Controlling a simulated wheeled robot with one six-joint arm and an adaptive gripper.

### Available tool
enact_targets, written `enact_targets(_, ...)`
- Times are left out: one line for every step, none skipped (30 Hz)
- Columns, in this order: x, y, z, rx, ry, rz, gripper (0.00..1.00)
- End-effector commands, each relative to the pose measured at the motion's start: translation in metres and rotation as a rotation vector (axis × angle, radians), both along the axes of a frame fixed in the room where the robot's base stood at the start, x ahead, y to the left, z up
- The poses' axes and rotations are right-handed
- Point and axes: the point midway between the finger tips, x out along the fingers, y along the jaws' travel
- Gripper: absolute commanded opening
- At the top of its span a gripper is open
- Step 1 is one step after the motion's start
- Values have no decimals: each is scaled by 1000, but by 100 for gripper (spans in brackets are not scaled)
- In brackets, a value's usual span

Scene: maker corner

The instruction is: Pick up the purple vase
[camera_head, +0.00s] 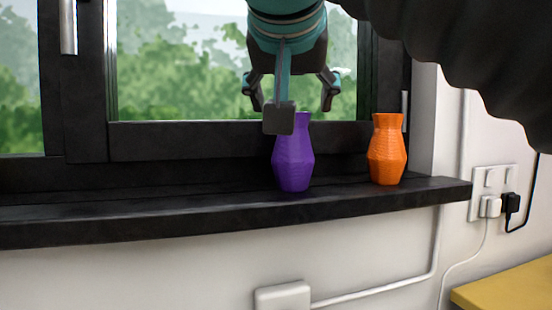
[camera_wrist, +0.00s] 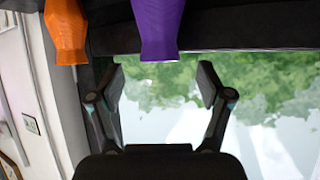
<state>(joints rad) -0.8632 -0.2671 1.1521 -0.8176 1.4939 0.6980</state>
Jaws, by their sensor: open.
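The purple vase (camera_head: 293,160) stands upright on the dark window sill in the head view. A grey block on my wrist hides part of its top. It also shows in the wrist view (camera_wrist: 157,28), upside down, at the top and cut by the picture's edge. My gripper (camera_head: 291,103) is open, its fingers pointing down and spread, above the vase's level in the head view. In the wrist view my gripper (camera_wrist: 162,85) has nothing between its fingers, and the vase appears beyond the fingertips.
An orange vase (camera_head: 388,150) stands to the right of the purple one, with a gap between; it shows in the wrist view (camera_wrist: 66,30). The dark sill (camera_head: 150,215) is bare to the left. The window frame (camera_head: 190,136) rises behind. Sockets with plugs (camera_head: 493,195) are at right.

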Motion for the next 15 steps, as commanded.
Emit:
enact_targets(3,-1,-2,0,1,-3,78)
enact_targets(5,-1,-3,0,1,-2,78)
enact_targets(6,-1,-4,0,0,-1,78)
enact_targets(7,-1,-4,1,0,0,78)
enact_targets(8,-1,-4,1,0,0,78)
enact_targets(9,-1,-5,1,0,0,78)
enact_targets(9,-2,-5,1,0,0,78)
enact_targets(11,-2,-6,0,1,-1,78)
enact_targets(13,-2,-8,-1,1,-2,78)
enact_targets(15,-3,-9,-1,1,-2,78)
enact_targets(17,-3,-11,-1,1,-2,78)
enact_targets(21,-4,-14,-1,2,-3,78)
enact_targets(25,-4,-16,-1,1,-4,78)
enact_targets(28,-5,-19,-1,1,-4,78)
enact_targets(32,-5,-22,-1,2,-4,78)
